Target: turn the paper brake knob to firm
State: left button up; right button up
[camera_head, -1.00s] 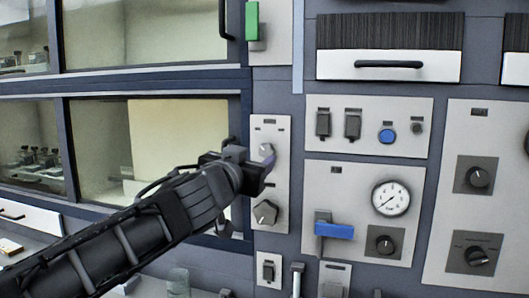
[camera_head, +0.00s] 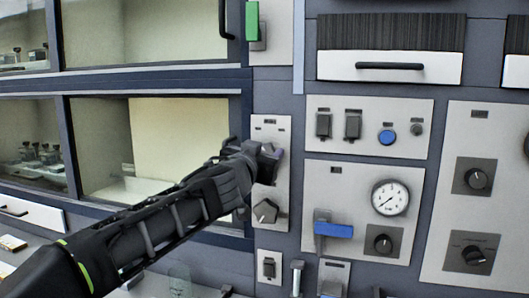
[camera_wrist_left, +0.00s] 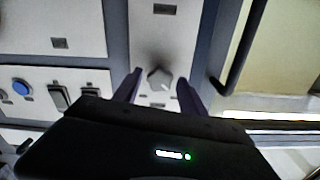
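A narrow light panel (camera_head: 283,190) carries two grey knobs, one above the other. Its labels are too small to read, so I cannot tell by name which is the paper brake knob. The lower knob (camera_head: 265,211) is clear in the head view; my left gripper (camera_head: 271,160) covers the upper one. In the left wrist view, the upper grey lobed knob (camera_wrist_left: 159,78) shows between the two fingertips of my left gripper (camera_wrist_left: 160,80). The fingers are apart, with gaps on both sides of the knob. I cannot tell how deep they reach around it. My right gripper is not in view.
To the right are panels with switches, a blue button (camera_head: 387,137), a blue lever (camera_head: 333,230), a round gauge (camera_head: 390,198) and black knobs. A green-handled switch (camera_head: 252,22) is above. Glazed windows with a dark handle (camera_head: 222,18) lie left.

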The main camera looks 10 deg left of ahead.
pick_arm(q)
grip_shut()
dwell(0.3)
jog(key=shift+m, duration=0.3)
jog(key=m+b, duration=0.2)
jog(key=m, duration=0.5)
jog(key=shift+m, duration=0.3)
jog(key=m, duration=0.4)
jog(key=shift+d+m, duration=0.1)
jog(key=shift+m, duration=0.2)
jog(key=m, duration=0.5)
jog(key=shift+f, duration=0.1)
